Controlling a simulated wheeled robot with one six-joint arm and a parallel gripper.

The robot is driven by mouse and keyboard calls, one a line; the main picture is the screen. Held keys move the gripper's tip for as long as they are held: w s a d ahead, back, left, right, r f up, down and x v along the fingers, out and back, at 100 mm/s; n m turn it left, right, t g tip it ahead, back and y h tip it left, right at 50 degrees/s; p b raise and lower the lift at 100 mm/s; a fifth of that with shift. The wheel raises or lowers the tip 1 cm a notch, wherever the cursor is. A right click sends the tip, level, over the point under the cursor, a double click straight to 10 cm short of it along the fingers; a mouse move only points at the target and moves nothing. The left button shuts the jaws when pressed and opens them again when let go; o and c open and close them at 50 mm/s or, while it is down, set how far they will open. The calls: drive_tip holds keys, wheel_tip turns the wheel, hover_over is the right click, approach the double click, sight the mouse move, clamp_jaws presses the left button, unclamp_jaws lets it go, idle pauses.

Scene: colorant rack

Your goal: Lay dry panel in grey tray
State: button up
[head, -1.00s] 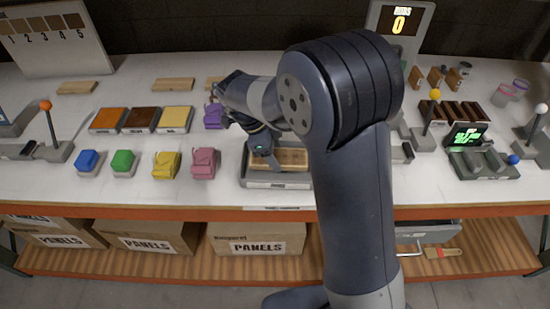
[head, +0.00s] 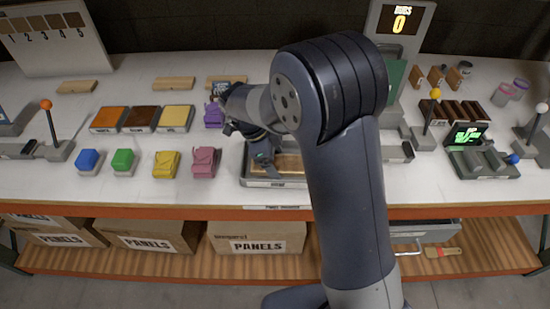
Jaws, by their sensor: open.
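The grey tray (head: 270,183) sits near the front edge of the bench, at the middle of the head view. A light wooden panel (head: 291,163) shows inside it, partly hidden by my gripper. My gripper (head: 265,162) points down over the tray's left part, and it is open. Its fingertips are small and dark here, so I cannot tell whether they touch the panel. My arm hides the tray's right side.
A purple block (head: 213,116) and a pink block (head: 204,162) stand left of the tray. Orange, brown and yellow pads (head: 176,118) lie further left. A yellow-knobbed lever (head: 434,95) and a slotted rack (head: 458,113) stand right of my arm.

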drive_tip(key=v, duration=1.2)
drive_tip(key=shift+r, duration=0.2)
drive_tip(key=shift+d, duration=0.1)
